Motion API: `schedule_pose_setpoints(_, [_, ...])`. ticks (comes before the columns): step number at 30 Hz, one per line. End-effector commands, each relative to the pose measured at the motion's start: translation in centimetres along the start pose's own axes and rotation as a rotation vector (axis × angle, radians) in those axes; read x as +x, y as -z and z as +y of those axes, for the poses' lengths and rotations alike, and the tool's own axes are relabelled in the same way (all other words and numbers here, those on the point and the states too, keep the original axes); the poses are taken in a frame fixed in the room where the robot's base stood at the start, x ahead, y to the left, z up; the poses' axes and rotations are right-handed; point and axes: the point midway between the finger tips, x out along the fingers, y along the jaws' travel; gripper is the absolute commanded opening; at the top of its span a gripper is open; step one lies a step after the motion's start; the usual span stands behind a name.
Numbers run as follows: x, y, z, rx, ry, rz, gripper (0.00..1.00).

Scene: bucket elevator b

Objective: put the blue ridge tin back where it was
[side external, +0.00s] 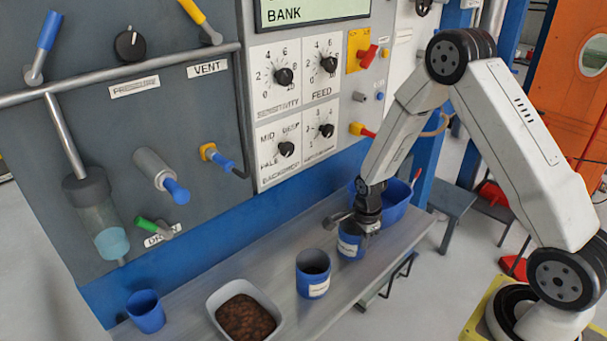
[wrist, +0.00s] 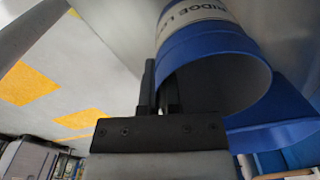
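The blue ridge tin (side external: 349,247) has a white label band and is near the right part of the grey bench, upright. In the wrist view the tin (wrist: 215,45) is large, with "RIDGE" lettering and its open mouth towards the camera. My gripper (side external: 365,220) is at the tin's rim. In the wrist view my gripper (wrist: 159,88) has one finger outside the wall and one inside the mouth, close together on the rim. I cannot tell whether the tin's base touches the bench.
A second labelled blue tin (side external: 313,275) stands just left of it. A grey tub of brown granules (side external: 243,314) and a plain blue cup (side external: 146,311) are further left. A blue bin (side external: 396,207) is behind right. The control panel (side external: 290,90) rises along the bench's back.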

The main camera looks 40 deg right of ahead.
Motion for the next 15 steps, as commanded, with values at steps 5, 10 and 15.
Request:
schedule_pose_setpoints(5, [0.12,0.00,-0.02,0.000,0.001,0.000,0.39])
schedule_pose_setpoints(10, [0.11,0.00,-0.01,0.000,0.000,0.000,0.39])
schedule_pose_setpoints(15, [0.08,0.00,-0.01,0.000,0.000,0.000,0.39])
